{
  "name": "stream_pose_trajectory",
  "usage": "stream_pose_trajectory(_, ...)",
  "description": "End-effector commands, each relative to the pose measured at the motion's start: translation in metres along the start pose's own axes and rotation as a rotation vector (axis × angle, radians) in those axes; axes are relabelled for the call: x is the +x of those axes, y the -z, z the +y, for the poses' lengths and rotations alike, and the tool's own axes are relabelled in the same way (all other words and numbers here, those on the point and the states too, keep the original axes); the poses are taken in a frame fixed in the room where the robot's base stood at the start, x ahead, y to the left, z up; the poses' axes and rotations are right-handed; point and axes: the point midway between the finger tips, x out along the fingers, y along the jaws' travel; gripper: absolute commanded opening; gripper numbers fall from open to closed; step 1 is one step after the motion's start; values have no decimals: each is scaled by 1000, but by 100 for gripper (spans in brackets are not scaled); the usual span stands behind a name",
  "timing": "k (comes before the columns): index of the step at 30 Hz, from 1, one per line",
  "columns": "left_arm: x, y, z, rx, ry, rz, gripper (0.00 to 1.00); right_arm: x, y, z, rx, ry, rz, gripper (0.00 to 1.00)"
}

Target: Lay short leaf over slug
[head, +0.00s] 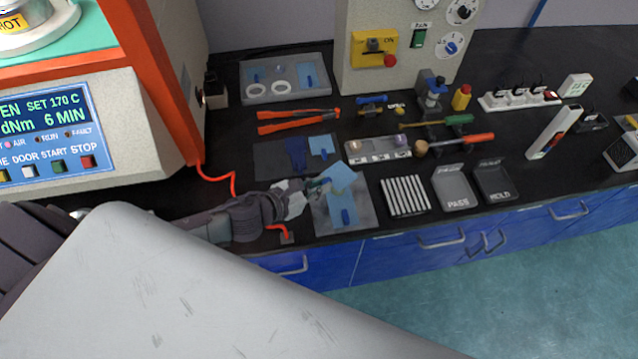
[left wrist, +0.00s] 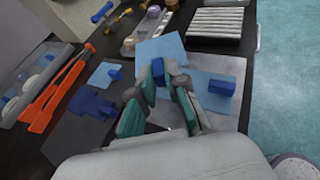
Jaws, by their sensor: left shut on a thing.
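My left gripper (head: 318,186) is shut on the blue tab of a light blue leaf (head: 343,177). In the left wrist view the gripper (left wrist: 158,92) pinches this tab (left wrist: 158,70), and the held leaf (left wrist: 165,47) spreads out beyond the fingertips. The leaf is over the back part of a grey plate (head: 363,211); I cannot tell whether it touches what is below. Another light blue leaf (head: 334,215) with a blue tab lies on that plate, partly covered in the head view. I cannot make out the slug. My right gripper is not in view.
A dark mat (head: 268,163) to the left holds a dark blue piece (head: 297,154) and a small light blue leaf (head: 320,143). Orange tongs (head: 290,123) lie behind. A ribbed white block (head: 405,196) and a PASS tray (head: 454,190) stand to the right, near the bench's front edge.

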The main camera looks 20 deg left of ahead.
Motion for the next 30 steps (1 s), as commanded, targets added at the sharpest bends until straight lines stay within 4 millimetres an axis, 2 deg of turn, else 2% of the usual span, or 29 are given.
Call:
stream_pose_trajectory(6,-2,-1,0,1,1,2,0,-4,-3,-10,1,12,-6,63)
stream_pose_trajectory(11,3,10,0,0,1,1,0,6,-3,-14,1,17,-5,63)
stream_pose_trajectory(22,14,36,0,-1,0,2,0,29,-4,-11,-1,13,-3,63)
stream_pose_trajectory(30,17,43,0,1,0,1,0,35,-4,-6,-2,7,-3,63)
